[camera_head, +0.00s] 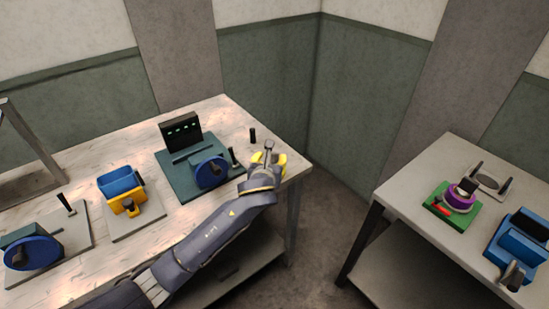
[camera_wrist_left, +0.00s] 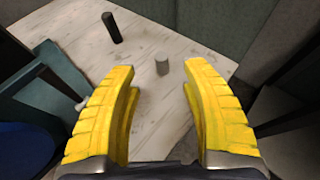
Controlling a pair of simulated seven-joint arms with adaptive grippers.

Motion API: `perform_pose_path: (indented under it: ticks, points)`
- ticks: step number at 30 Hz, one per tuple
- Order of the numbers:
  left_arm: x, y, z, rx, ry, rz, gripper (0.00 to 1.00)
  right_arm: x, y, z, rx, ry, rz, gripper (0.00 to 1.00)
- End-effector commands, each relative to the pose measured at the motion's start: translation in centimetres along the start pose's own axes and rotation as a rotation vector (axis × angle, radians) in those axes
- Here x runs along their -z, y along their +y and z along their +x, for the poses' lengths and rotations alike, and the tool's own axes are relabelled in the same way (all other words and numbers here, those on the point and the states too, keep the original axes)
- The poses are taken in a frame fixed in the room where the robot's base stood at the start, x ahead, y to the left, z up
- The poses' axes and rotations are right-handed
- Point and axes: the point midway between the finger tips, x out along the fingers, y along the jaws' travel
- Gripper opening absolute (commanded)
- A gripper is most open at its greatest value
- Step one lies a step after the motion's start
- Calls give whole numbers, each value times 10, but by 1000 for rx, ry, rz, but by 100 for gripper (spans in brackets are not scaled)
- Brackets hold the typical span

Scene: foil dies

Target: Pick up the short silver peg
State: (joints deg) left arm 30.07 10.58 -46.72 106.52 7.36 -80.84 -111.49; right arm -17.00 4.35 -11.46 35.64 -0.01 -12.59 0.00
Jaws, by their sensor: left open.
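In the head view the silver peg (camera_head: 269,146) shows at the fingertips, partly hard to separate from the gripper. My left gripper (camera_head: 269,158) is open and empty near the table's right corner; its fingers also frame the left wrist view (camera_wrist_left: 158,72). My right gripper is in neither view.
A taller black peg (camera_head: 252,135) stands behind the silver one, also in the left wrist view (camera_wrist_left: 111,27). A teal device with a blue wheel (camera_head: 209,172) is close on the left. The table edge (camera_head: 309,166) is near on the right. A second table (camera_head: 400,190) stands apart.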

Motion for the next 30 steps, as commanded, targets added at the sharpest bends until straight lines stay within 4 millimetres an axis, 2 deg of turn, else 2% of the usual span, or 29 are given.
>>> perform_pose_path:
  ticks: [3, 14, 24, 30]
  points:
    - [0, -1, 14, 0, 1, 0, 46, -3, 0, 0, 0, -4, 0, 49]
    - [0, 0, 31, 0, 1, -1, 46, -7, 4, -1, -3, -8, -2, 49]
    - [2, -1, 68, 1, 1, -1, 46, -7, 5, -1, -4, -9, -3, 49]
    - [2, -1, 78, 1, 1, -1, 46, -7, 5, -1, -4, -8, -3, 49]
